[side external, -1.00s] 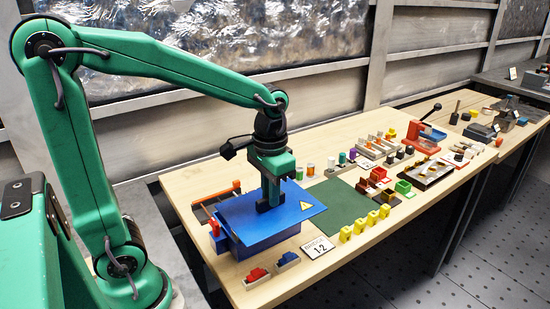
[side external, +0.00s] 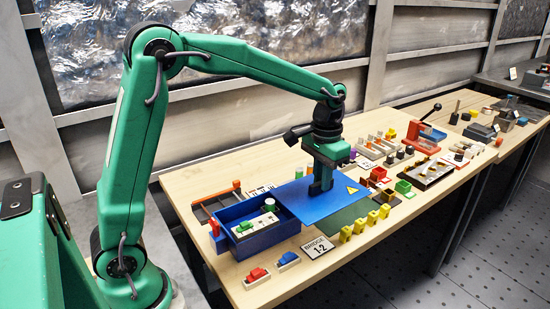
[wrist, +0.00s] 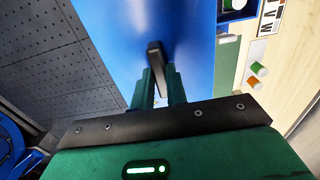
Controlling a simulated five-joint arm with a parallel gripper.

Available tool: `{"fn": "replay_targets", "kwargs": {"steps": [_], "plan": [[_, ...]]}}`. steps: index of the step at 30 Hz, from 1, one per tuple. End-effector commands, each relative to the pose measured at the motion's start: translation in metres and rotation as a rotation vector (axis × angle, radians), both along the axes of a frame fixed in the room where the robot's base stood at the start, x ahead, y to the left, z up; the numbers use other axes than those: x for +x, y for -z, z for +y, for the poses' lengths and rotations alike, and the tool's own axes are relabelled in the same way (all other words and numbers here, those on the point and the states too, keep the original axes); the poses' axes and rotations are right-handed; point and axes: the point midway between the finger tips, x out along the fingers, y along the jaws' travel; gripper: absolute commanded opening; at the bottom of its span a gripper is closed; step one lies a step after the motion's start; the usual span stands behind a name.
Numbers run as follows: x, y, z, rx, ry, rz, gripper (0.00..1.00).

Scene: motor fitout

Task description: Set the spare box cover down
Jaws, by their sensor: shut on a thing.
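The blue box cover (side external: 298,203) is a flat blue plate with a yellow warning triangle at its right corner. My gripper (side external: 319,188) is shut on the dark handle (wrist: 155,62) on top of the cover, seen between the fingers in the wrist view. The cover is over the left part of the green mat (side external: 352,222), beside the blue box. Whether it touches the mat is hard to tell. The blue box (side external: 238,246) is open on top and holds a pale block with green and red parts and a round green-topped piece.
Yellow blocks (side external: 359,226) stand along the mat's front edge. A "Bridge 1-2" card (side external: 317,248) lies in front of the cover. Red (side external: 257,274) and blue (side external: 288,259) small parts lie before the box. Small trays and a red press (side external: 422,138) stand farther right.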

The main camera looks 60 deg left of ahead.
Motion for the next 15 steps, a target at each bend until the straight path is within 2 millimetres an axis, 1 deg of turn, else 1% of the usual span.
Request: {"fn": "replay_targets", "kwargs": {"steps": [1,6,12,15], "plan": [[0.011,0.003,-0.001,0.000,0.001,0.000,0.00],[0.042,0.013,-0.006,0.000,0.001,0.000,0.00],[0.075,0.027,-0.011,0.000,0.001,-0.001,0.00],[0.088,0.035,-0.013,0.000,0.001,0.000,0.00]]}}
